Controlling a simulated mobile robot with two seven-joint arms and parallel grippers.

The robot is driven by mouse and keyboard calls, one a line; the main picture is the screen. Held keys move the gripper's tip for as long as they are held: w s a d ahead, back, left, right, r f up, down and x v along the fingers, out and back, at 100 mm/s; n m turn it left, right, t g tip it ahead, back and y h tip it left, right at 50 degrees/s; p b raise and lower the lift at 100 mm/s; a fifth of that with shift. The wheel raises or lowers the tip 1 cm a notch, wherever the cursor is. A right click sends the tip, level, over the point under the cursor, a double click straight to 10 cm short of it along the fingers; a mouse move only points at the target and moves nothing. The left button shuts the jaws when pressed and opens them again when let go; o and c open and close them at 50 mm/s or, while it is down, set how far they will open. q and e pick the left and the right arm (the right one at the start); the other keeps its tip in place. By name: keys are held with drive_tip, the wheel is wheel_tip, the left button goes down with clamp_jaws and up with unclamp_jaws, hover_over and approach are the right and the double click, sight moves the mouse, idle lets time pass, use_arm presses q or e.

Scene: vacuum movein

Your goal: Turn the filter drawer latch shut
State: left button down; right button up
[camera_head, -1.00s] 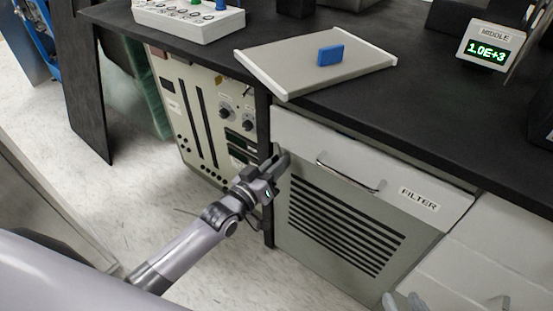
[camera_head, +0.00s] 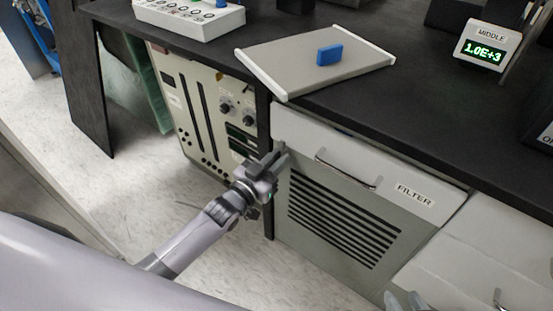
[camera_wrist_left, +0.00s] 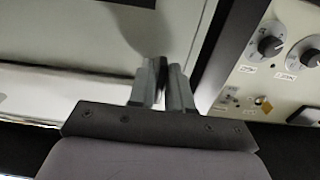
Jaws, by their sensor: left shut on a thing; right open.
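The filter drawer (camera_head: 300,132) has a pale front with a metal bar handle (camera_head: 347,172) and a FILTER label (camera_head: 415,195), above a dark slatted vent. My left gripper (camera_head: 279,158) is at the left edge of this front, just below its top left corner. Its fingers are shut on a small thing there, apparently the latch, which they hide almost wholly. In the left wrist view the left gripper (camera_wrist_left: 163,70) has its fingers close together over a dark sliver. My right gripper (camera_head: 403,302) shows only its tips at the bottom edge and is open.
A black worktop (camera_head: 440,125) overhangs the drawer. On it lie a grey tray (camera_head: 275,70) with a blue block (camera_head: 330,54) and a display (camera_head: 489,47). An instrument panel (camera_head: 215,110) with knobs stands left of the drawer. The floor at left is open.

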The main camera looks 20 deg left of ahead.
use_arm(q)
drive_tip(key=c, duration=1.2)
unclamp_jaws()
drive_tip(key=shift+c, duration=0.2)
drive_tip(key=shift+s+a, duration=0.1)
drive_tip(key=shift+s, duration=0.1)
drive_tip(key=p+v, duration=0.1)
drive_tip(key=v, duration=0.5)
drive_tip(key=shift+s+p, duration=0.35)
drive_tip(key=shift+p, duration=0.05)
use_arm(e)
drive_tip(key=shift+s+d+f+g, duration=0.35)
drive_tip(key=shift+s+d, duration=0.2)
drive_tip(key=shift+d, duration=0.15)
use_arm(q)
drive_tip(key=shift+s, duration=0.1)
use_arm(e)
drive_tip(key=shift+w+r, duration=0.1)
drive_tip(key=shift+r, duration=0.05)
